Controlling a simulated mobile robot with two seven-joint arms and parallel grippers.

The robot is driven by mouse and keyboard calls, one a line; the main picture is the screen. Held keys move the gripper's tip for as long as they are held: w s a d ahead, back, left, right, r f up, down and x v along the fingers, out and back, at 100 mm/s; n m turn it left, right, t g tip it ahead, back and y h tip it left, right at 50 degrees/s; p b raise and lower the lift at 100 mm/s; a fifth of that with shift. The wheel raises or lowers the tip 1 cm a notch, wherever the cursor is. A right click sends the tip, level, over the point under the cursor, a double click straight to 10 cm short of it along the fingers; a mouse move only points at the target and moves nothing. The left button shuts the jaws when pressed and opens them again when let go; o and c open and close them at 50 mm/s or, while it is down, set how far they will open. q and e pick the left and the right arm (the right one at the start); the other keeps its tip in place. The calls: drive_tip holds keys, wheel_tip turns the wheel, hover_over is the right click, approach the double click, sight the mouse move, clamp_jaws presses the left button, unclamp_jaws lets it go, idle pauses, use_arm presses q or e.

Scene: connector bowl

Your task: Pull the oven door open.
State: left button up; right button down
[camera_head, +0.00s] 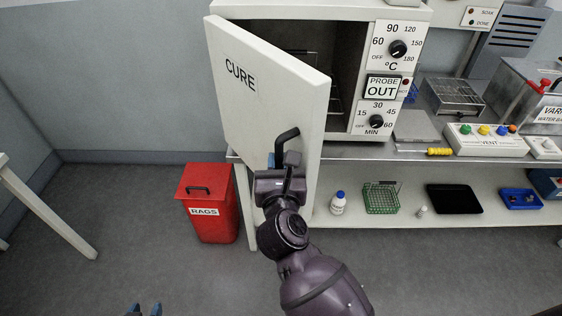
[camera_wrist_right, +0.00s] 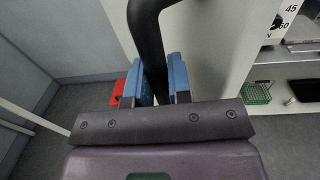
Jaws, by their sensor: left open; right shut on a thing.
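The dark inside and a rack show behind the door. My right gripper (camera_head: 275,162) is at the black door handle (camera_head: 287,143) near the door's free edge. In the right wrist view its blue fingers (camera_wrist_right: 162,80) are shut on the handle (camera_wrist_right: 147,40), one on each side. My left gripper (camera_head: 144,310) shows only as two blue fingertips, apart and empty, at the bottom edge of the head view.
A red RAGS bin (camera_head: 210,203) stands on the floor left of the bench, close to the door. The lower shelf (camera_head: 420,215) holds a bottle (camera_head: 338,202), a green rack (camera_head: 381,197) and a black tray (camera_head: 454,198). The floor at the left is mostly clear.

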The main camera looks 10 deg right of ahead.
idle(0.3)
drive_tip(key=c, duration=1.1)
unclamp_jaws()
drive_tip(key=s, duration=0.3)
drive_tip(key=s+b, duration=0.1)
drive_tip(key=s, duration=0.3)
drive_tip(key=s+b, duration=0.1)
drive_tip(key=s, duration=0.2)
drive_tip(key=shift+s+a, duration=0.4)
